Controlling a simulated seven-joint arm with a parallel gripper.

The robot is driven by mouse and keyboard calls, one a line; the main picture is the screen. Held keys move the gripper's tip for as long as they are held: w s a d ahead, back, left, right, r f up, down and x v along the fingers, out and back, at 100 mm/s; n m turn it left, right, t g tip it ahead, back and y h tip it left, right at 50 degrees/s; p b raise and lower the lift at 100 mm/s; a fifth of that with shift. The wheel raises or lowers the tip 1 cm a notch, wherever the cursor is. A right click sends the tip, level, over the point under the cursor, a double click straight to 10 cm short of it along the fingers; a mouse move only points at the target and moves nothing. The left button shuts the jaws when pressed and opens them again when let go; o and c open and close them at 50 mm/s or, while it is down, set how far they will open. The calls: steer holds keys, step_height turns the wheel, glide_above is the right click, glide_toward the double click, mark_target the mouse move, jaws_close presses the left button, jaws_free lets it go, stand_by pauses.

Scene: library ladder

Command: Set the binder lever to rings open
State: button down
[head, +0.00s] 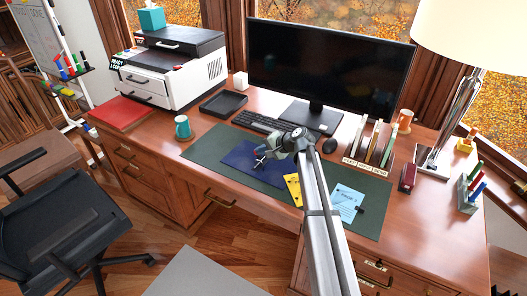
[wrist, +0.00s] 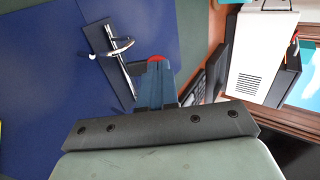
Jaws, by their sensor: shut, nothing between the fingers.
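The dark blue binder (head: 240,155) lies open on the green desk mat; it fills the left of the wrist view (wrist: 45,100). Its dark spine strip carries a silver ring mechanism (wrist: 121,62) with a curved metal ring (wrist: 118,48). A small white-tipped lever (wrist: 92,57) sticks out to the left of the strip. I cannot tell whether the rings are open or shut. My gripper (head: 260,158) is over the binder; in the wrist view its fingers (wrist: 158,76) are together and empty, right of the mechanism. Contact with the binder cannot be told.
Yellow (head: 293,188) and light-blue papers (head: 346,203) lie right of the binder. A keyboard (head: 262,126), monitor (head: 325,65) and mouse (head: 330,145) stand behind. A teal mug (head: 183,128) is left, an upright file rack (head: 370,145) right. The mat's left part is clear.

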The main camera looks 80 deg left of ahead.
steer(key=a+t+h, duration=0.1)
steer(key=s+a+t+h, duration=0.1)
steer(key=t+h, duration=0.1)
steer(key=shift+s+f, duration=0.15)
steer(key=shift+s, duration=0.15)
steer(key=t+h, duration=0.1)
steer(key=s+a+f+t+h, duration=0.1)
steer(key=h, duration=0.1)
steer(key=shift+t, duration=0.4)
steer(key=shift+d, duration=0.1)
steer(key=shift+w+d+f, duration=0.25)
steer(key=shift+w+d, duration=0.25)
steer(key=shift+d, duration=0.05)
steer(key=v, duration=1.4)
